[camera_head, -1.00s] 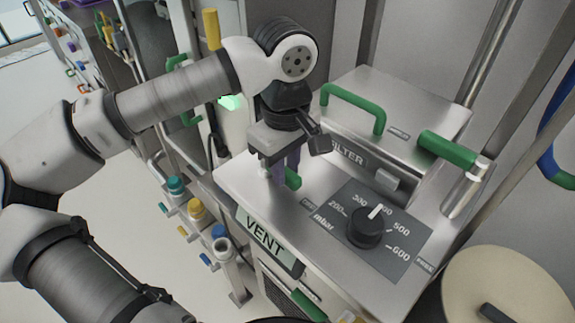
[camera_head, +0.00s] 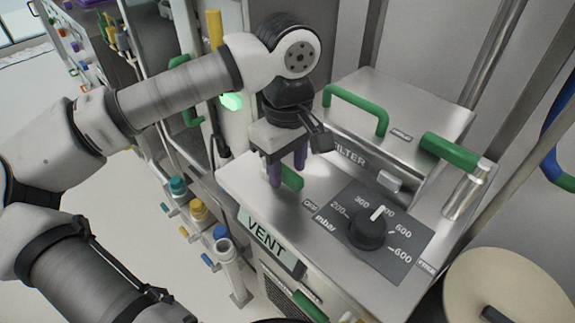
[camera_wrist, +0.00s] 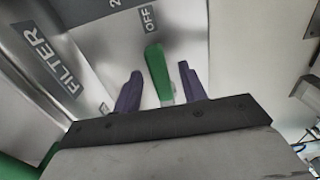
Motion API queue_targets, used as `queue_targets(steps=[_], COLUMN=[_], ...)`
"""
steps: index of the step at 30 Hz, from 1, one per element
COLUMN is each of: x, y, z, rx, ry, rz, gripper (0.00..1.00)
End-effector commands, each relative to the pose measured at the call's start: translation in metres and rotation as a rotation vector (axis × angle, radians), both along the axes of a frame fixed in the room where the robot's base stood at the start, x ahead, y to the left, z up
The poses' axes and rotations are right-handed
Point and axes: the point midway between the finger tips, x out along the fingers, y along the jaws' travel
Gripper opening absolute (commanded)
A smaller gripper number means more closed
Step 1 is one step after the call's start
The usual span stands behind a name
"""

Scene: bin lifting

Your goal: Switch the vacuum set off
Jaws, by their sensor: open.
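My gripper (camera_head: 287,172) points down over the left part of the steel vacuum set (camera_head: 408,300). Its two purple fingers are open, and they also show in the wrist view (camera_wrist: 160,80). A green lever (camera_wrist: 157,72) lies between the fingers in the wrist view, with a gap on each side. An OFF label (camera_wrist: 149,18) sits just beyond the lever's far end. The head view shows part of the green lever (camera_head: 291,178) behind the fingers. A black dial (camera_head: 367,230) with a white pointer stands on a grey mbar scale to the right, its pointer near 400.
A FILTER box (camera_head: 400,100) with green handles (camera_head: 357,108) stands behind my gripper. A VENT label (camera_head: 268,243) is on the front edge. Capped tubes (camera_head: 198,211) stand at lower left. A round beige lid (camera_head: 508,285) is at lower right.

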Motion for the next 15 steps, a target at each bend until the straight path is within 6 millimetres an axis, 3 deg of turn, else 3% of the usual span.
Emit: queue_targets(steps=[15], x=[0.0], y=[0.0], z=[0.106], rx=[-0.001], ry=[-0.002], rz=[-0.001], gripper=[0.42])
